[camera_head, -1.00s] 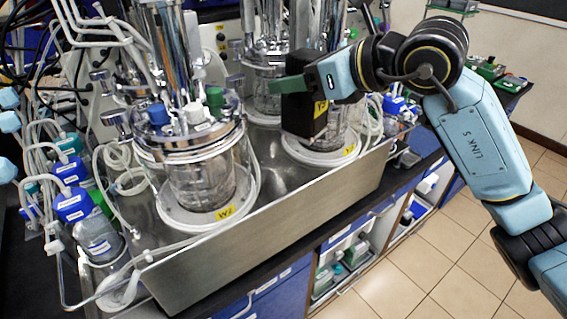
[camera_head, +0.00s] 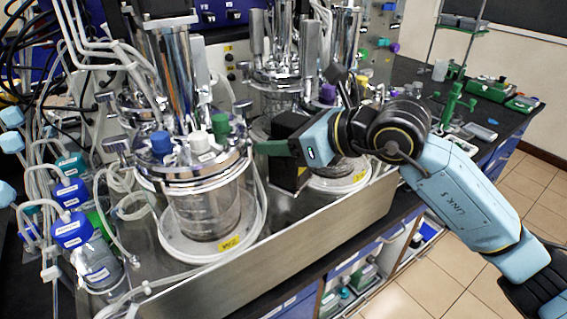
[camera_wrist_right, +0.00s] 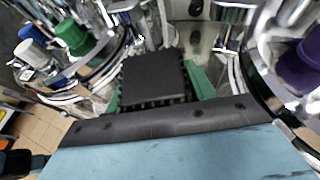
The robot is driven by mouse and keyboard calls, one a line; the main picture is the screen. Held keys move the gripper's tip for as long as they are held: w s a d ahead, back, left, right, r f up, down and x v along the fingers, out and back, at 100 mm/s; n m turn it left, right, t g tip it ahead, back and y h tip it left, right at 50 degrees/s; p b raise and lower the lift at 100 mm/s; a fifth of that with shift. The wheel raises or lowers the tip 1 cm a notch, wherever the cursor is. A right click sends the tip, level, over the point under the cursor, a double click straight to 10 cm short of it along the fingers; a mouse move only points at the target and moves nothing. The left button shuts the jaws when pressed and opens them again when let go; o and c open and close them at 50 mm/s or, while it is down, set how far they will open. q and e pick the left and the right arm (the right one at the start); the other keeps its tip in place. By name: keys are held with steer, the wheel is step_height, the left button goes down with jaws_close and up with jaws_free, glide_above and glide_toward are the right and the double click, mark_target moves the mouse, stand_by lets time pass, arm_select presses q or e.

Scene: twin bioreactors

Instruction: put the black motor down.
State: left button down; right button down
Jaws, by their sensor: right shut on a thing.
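The black motor (camera_head: 289,127) is a dark upright block with a yellow label low on its side. It is between the left glass vessel (camera_head: 205,212) and the right vessel (camera_head: 345,172), over the steel tray (camera_head: 262,262). Whether its bottom touches the tray I cannot tell. My right gripper (camera_head: 284,147) is shut on the motor, coming in from the right. In the right wrist view the motor's black top (camera_wrist_right: 153,75) sits between my green fingers (camera_wrist_right: 158,84). My left gripper is not in view.
A green cap (camera_head: 220,124), a white cap (camera_head: 199,142) and a blue cap (camera_head: 161,144) top the left vessel. A purple cap (camera_head: 328,94) is close behind my right gripper. Loose tubes and blue-capped bottles (camera_head: 72,228) crowd the left. Room between the vessels is narrow.

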mark_target(284, 164)
steer(key=shift+f, duration=1)
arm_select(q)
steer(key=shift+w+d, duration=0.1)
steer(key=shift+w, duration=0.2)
arm_select(e)
steer(key=shift+f, duration=1.6)
steer(key=shift+f, duration=0.1)
steer(key=c, duration=1)
jaws_free()
steer(key=shift+f, duration=0.3)
steer(key=shift+o, duration=1)
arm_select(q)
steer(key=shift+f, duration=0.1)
arm_select(e)
steer(key=shift+r, duration=0.1)
steer(key=shift+r, duration=0.15)
arm_select(q)
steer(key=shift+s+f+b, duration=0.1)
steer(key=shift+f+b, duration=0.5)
steer(key=shift+b, duration=0.15)
arm_select(e)
steer(key=v, duration=1.2)
